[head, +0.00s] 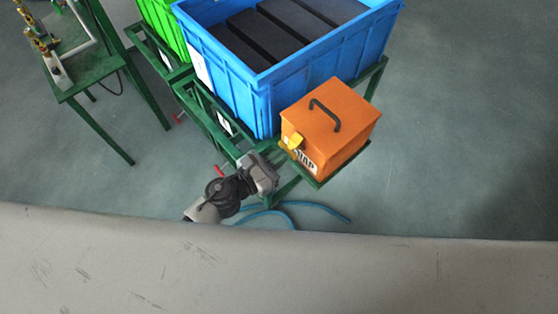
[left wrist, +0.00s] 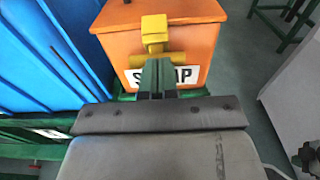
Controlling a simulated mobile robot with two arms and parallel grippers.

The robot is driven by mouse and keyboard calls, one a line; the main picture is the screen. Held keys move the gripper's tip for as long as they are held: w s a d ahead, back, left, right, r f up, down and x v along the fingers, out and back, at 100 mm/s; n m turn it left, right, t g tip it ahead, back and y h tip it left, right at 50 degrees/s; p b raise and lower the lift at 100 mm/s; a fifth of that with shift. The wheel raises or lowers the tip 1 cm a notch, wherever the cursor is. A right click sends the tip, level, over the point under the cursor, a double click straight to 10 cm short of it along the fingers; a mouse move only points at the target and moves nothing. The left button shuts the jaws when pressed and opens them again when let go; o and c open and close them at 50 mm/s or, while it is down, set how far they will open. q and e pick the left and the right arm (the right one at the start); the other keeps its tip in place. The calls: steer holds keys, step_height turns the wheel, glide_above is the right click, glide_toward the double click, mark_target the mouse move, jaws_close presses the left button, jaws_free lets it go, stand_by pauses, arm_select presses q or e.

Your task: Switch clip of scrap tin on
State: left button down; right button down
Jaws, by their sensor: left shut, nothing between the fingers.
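The scrap tin (head: 332,122) is an orange box with a dark handle on its lid and a white label on its front. Its yellow clip (head: 295,141) sits at the front upper edge; in the left wrist view the clip (left wrist: 155,35) has an upright tab above a horizontal yellow bar. My left gripper (head: 274,163) is just in front of the tin, below the clip. In the left wrist view its shut, empty fingers (left wrist: 157,78) overlap the middle of the bar and cover part of the label. I cannot tell if they touch the clip.
The tin stands on a green metal frame (left wrist: 20,130) beside a large blue crate (head: 230,60) holding dark blocks. A green crate (head: 165,28) is farther left. A green table (head: 95,72) with fittings stands at upper left. A blue hose (head: 320,207) lies on the floor. Floor at right is clear.

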arm_select(q)
steer(key=shift+w+d+r+p, duration=0.2)
steer(key=shift+w+r+p, duration=0.1)
steer(key=shift+r, duration=0.3)
steer(key=shift+w+d+r+p, duration=0.15)
steer(key=shift+d+r+p, duration=0.1)
steer(key=shift+r, duration=0.3)
arm_select(e)
steer(key=shift+r, duration=0.7)
arm_select(q)
steer(key=shift+a+f, duration=0.1)
arm_select(e)
steer(key=shift+f, duration=0.1)
